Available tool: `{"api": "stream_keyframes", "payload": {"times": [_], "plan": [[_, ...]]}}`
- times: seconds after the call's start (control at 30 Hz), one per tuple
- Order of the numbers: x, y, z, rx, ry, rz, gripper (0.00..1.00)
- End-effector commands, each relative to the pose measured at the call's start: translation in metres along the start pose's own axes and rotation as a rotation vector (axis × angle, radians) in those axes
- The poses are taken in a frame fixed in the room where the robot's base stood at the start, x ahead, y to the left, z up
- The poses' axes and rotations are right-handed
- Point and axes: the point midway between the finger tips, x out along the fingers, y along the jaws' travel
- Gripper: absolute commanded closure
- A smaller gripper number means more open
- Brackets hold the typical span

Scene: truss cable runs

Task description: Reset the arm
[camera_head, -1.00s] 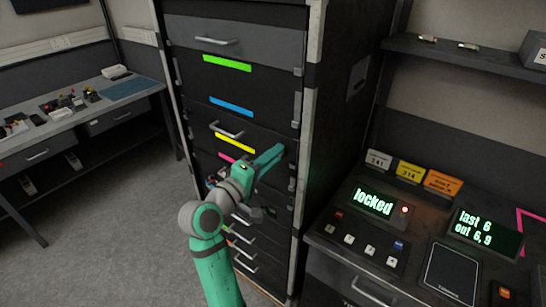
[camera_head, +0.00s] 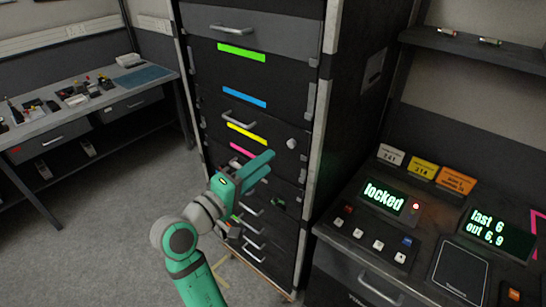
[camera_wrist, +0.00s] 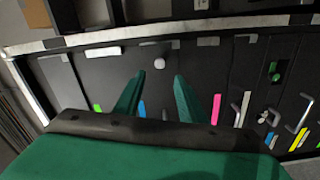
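My green gripper (camera_head: 262,165) is in front of the dark drawer cabinet (camera_head: 205,100), at the height of its middle drawers. In the wrist view its two fingers (camera_wrist: 155,92) stand apart with nothing between them, so it is open and empty. A round light knob (camera_head: 291,143) on the cabinet face shows to the upper right of the fingers. The knob also shows in the wrist view (camera_wrist: 159,63), beyond the fingertips and apart from them. My forearm hides part of the lower drawers.
A control desk with a green "locked" display (camera_head: 384,196) and a "last 6 out 6, 9" display (camera_head: 487,233) stands at right. A workbench (camera_head: 90,105) with small parts is at left. Grey floor (camera_head: 110,210) is free between bench and cabinet.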

Motion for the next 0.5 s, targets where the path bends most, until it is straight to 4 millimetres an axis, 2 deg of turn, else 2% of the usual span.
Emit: {"api": "stream_keyframes", "payload": {"times": [0.17, 0.5], "plan": [[-0.0137, 0.0002, -0.0004, 0.001, 0.002, 0.0, 0.63], [-0.0151, 0.0002, 0.0, 0.001, 0.0, 0.0, 0.63]]}}
